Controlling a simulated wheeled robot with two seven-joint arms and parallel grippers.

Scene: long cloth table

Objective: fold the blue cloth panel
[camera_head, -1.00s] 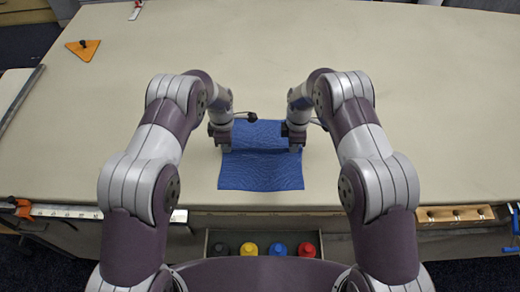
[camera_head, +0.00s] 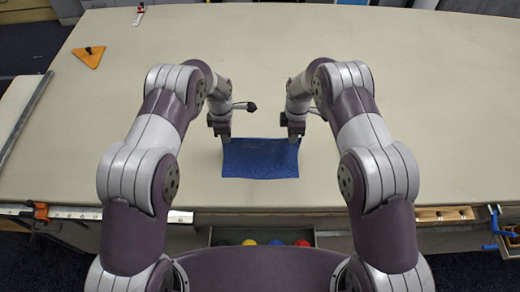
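The blue cloth panel (camera_head: 260,160) lies on the table near its front edge, as a short wide rectangle that looks folded over. My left gripper (camera_head: 225,141) is at its far left corner. My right gripper (camera_head: 294,139) is at its far right corner. Both point down, with fingertips at or close to the cloth. The fingers are too small to tell whether they are open or shut on it.
The table top (camera_head: 400,75) is clear beyond and beside the cloth. An orange triangular piece (camera_head: 88,57) with a black knob lies at the far left. A metal bar (camera_head: 25,118) lies along the left edge. A drawer with coloured bottle caps shows below the front edge.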

